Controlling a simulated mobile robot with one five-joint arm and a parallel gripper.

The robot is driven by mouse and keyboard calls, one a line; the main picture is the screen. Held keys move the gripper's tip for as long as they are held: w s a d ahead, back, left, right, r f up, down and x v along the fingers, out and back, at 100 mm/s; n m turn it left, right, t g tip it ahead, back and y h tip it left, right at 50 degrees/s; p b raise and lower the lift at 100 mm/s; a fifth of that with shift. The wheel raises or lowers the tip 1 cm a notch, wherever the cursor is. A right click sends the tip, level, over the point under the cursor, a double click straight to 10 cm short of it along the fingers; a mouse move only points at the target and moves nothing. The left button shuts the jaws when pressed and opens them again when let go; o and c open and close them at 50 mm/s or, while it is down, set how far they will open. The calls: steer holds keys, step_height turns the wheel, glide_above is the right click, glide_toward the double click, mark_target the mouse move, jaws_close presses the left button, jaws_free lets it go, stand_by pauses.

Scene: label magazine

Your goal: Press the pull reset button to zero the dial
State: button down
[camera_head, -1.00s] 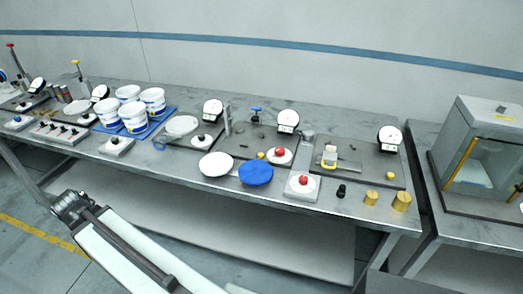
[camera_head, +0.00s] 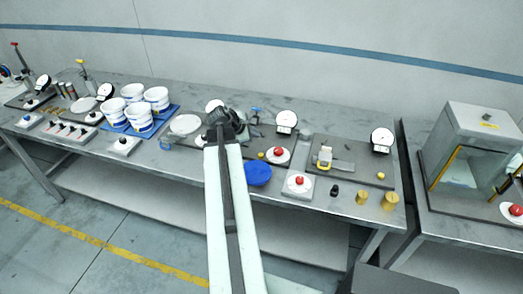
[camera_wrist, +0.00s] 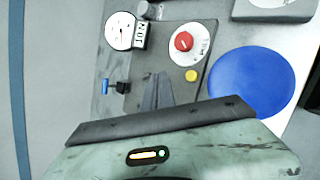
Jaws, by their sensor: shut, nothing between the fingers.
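A white dial gauge (camera_head: 287,119) stands at the back of the middle grey plate; it also shows in the wrist view (camera_wrist: 121,31) with a small lettered label. In front of it are a red button (camera_head: 278,152) on a white disc and a small yellow button (camera_head: 262,154). Both buttons also show in the wrist view, the red one (camera_wrist: 183,41) and the yellow one (camera_wrist: 191,75).
A blue disc (camera_head: 258,173) lies in front of the plate. A blue-handled fitting (camera_wrist: 105,87) stands behind. Another dial (camera_head: 381,138) with a yellow button (camera_head: 381,175) is to the right. White tubs (camera_head: 138,116) stand left. My arm hides part of the bench.

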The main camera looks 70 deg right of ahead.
mark_target(259, 156)
steer(key=shift+s+d+r, duration=0.25)
steer(key=shift+s+d, duration=0.2)
steer(key=shift+s, duration=0.3)
steer(key=shift+f, duration=0.1)
step_height(259, 156, down, 9)
steer(key=b, duration=0.9)
steer(key=shift+r, duration=0.2)
stand_by(0.8)
steer(key=shift+f, duration=0.15)
steer(key=shift+f+b, duration=0.25)
steer(key=shift+b, duration=0.05)
